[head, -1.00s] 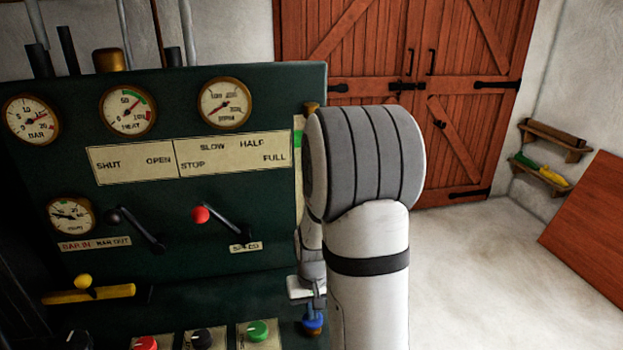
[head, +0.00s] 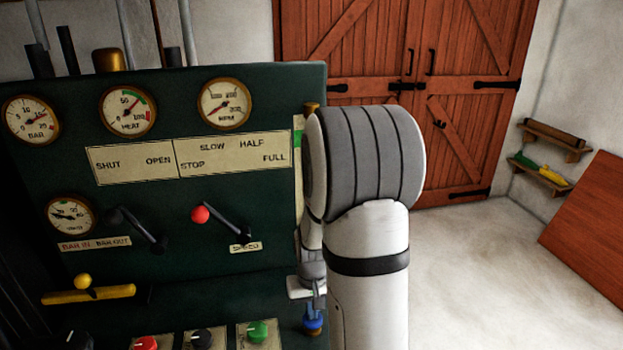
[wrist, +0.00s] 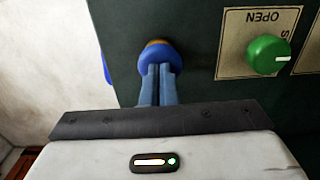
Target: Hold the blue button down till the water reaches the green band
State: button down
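The blue button (head: 313,322) sits at the lower right corner of the dark green machine, and it also shows in the wrist view (wrist: 161,54). My gripper (wrist: 159,70) has its two blue fingers together, with nothing visible between them. Their tips are at the button and appear to touch it; how far it is pressed I cannot tell. In the head view my gripper (head: 317,297) is just above the button. The green band (head: 298,138) shows on a pale upright strip at the panel's right edge. My arm covers much of this strip, and I cannot make out the water level.
The panel carries several round gauges, a red-knobbed lever (head: 201,214) and a black-knobbed lever (head: 116,215). A green knob (head: 257,331) and a red knob (head: 145,343) are left of the button. A yellow handle (head: 88,294) is farther left. Open floor (head: 470,270) lies right.

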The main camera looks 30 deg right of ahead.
dwell(0.4)
notch_tip(320, 180, up, 5)
jog(key=p, duration=0.3)
jog(key=shift+f+p, duration=0.1)
jog(key=shift+p, duration=0.2)
jog(key=shift+a+r, duration=0.15)
jog(key=shift+r, duration=0.1)
jog(key=s+a+r+n+t, duration=0.3)
jog(key=s+a+r, duration=0.8)
jog(key=r, duration=0.4)
jog(key=shift+s+a+r, duration=0.35)
jog(key=shift+s+r, duration=0.05)
jog(key=shift+s, duration=0.3)
